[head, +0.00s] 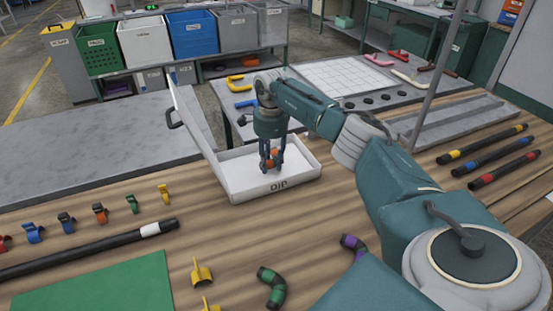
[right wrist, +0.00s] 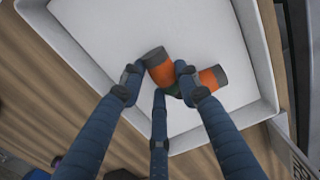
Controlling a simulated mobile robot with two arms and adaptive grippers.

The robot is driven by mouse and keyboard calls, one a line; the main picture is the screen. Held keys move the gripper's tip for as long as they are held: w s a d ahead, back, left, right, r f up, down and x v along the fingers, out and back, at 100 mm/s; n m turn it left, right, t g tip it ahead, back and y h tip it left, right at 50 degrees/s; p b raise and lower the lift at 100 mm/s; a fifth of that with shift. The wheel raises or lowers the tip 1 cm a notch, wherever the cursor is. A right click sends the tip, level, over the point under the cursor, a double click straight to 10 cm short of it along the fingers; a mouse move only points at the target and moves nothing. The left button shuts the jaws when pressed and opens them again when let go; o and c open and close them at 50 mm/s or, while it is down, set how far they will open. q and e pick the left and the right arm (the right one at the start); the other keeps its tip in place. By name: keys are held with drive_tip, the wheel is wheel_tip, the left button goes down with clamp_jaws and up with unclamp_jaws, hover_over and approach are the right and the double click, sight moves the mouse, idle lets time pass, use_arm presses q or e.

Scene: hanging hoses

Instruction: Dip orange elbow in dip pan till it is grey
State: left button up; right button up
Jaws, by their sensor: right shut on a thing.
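The dip pan (head: 301,170) is a white shallow tray marked DIP on the wooden table, with its lid (head: 190,112) tilted open on the left. My right gripper (head: 271,157) points down inside the pan and is shut on the orange elbow (head: 273,153). In the right wrist view the orange elbow (right wrist: 160,68) sits between the dark fingers (right wrist: 161,84), over the white pan floor (right wrist: 100,30). Its bands are orange and its ends dark grey. Fingers hide its middle, and I cannot tell whether it touches the floor. My left gripper is not in view.
A green and black elbow (head: 271,287) and a purple and black one (head: 353,244) lie in front. Several coloured clips (head: 100,212) and a long black hose (head: 85,248) lie left. Banded black hoses (head: 490,148) lie right. A green mat (head: 100,288) lies front left.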

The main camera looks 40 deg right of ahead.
drive_tip(key=shift+w+a, duration=0.2)
drive_tip(key=shift+a, duration=0.4)
drive_tip(key=shift+w+a, duration=0.2)
drive_tip(key=shift+a, duration=0.4)
drive_tip(key=shift+w+a+p, duration=0.1)
drive_tip(key=shift+w+a, duration=0.15)
drive_tip(key=shift+a, duration=0.5)
drive_tip(key=shift+w+a+p, duration=0.1)
drive_tip(key=shift+w+a, duration=0.1)
drive_tip(key=shift+a, duration=0.6)
drive_tip(key=shift+w+a+p, duration=0.1)
drive_tip(key=shift+w+a, duration=0.15)
drive_tip(key=shift+a, duration=0.5)
drive_tip(key=shift+s+d+b, duration=0.25)
drive_tip(key=shift+s+d, duration=0.25)
drive_tip(key=shift+d, duration=1.1)
drive_tip(key=shift+s+d+b, duration=0.2)
drive_tip(key=shift+s+d, duration=0.3)
drive_tip(key=shift+d, duration=1.1)
drive_tip(key=shift+s+d+b, duration=0.25)
drive_tip(key=shift+s+d, duration=0.25)
drive_tip(key=shift+d, duration=1.1)
